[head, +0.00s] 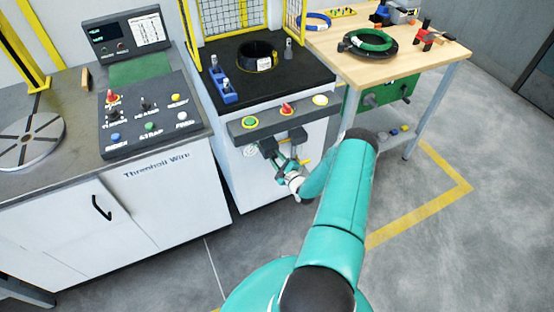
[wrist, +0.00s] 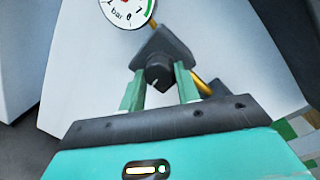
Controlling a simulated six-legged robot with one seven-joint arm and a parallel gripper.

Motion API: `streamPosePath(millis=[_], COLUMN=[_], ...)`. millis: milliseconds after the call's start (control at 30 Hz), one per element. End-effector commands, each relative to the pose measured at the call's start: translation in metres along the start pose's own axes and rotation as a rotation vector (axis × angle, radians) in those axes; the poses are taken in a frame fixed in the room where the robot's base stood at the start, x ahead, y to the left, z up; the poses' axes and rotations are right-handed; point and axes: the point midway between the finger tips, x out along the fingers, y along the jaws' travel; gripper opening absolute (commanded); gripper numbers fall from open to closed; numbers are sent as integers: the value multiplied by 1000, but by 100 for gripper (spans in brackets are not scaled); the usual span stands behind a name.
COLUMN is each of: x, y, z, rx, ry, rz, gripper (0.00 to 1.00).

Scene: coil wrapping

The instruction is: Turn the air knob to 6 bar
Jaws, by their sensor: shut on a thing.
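The air knob (wrist: 158,76) is black and round with a pale mark on its face. It sits on a dark regulator body (wrist: 160,46) on the white cabinet front. My gripper (wrist: 160,88) has its two green fingers on either side of the knob, shut on it. The pressure gauge (wrist: 131,10), marked "bar", is cut off at the top of the wrist view, so I cannot read its needle. In the head view the gauge (head: 250,151) is tiny, my gripper (head: 283,163) is at the cabinet front, and the knob cannot be made out.
A grey panel (head: 247,125) with green, red and yellow buttons is above my gripper. A yellow pipe (wrist: 201,83) runs beside the regulator. A wooden table (head: 421,56) with a coil (head: 369,43) stands to the right. A control console (head: 147,115) is at left. The floor at right is open.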

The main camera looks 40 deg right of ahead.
Motion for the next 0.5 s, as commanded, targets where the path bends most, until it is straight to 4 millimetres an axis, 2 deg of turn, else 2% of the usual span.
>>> streamPosePath(millis=[233,500], x=[0,0], y=[1,1], z=[1,1], rx=[133,189], ry=[-13,-19], rz=[-11,-14], gripper=[9,9])
